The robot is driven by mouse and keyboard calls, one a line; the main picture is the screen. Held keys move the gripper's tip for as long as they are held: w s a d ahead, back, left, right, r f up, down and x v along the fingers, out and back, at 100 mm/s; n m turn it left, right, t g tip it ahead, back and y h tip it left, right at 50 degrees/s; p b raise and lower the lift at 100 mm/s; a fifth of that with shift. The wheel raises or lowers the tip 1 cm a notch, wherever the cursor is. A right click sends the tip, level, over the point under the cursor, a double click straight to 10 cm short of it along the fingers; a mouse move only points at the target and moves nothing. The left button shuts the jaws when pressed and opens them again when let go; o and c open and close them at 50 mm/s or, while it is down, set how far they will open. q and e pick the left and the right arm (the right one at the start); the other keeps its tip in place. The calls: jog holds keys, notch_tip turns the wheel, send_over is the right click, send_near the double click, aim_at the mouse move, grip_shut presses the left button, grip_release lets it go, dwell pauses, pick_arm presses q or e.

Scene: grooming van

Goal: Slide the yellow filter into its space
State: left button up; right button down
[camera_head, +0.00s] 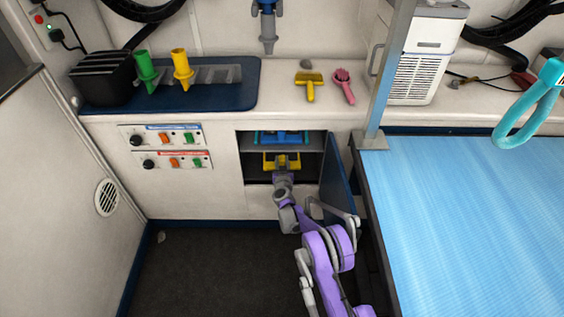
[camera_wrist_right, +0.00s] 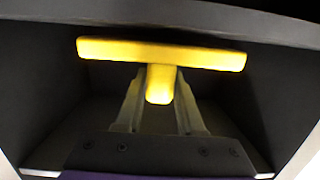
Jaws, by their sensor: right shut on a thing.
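The yellow filter (camera_head: 270,161) is inside the lower compartment of the open cabinet (camera_head: 241,160) below the counter. My right gripper (camera_head: 283,172) reaches into that compartment from the front and is shut on the filter. In the right wrist view the filter (camera_wrist_right: 205,54) is a wide yellow bar with a short grip tab, and the fingers of my right gripper (camera_wrist_right: 159,100) hold the tab. Dark compartment walls surround it. How deep the filter sits, and whether it touches the back, I cannot tell. My left gripper is not in view.
A shelf (camera_head: 262,147) splits the cabinet, with a blue item (camera_head: 267,137) above it. The open blue door (camera_head: 338,188) stands right of my arm, near the blue table (camera_head: 470,220). Control panels (camera_head: 165,147) are on the left.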

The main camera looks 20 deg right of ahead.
jog(key=shift+f, duration=0.5)
dwell(0.3)
jog(key=shift+c, duration=2.2)
grip_release()
jog(key=shift+s, duration=0.15)
jog(key=p+v, duration=0.2)
jog(key=v, duration=0.8)
jog(key=shift+s+p, duration=0.3)
jog(key=shift+p, duration=0.05)
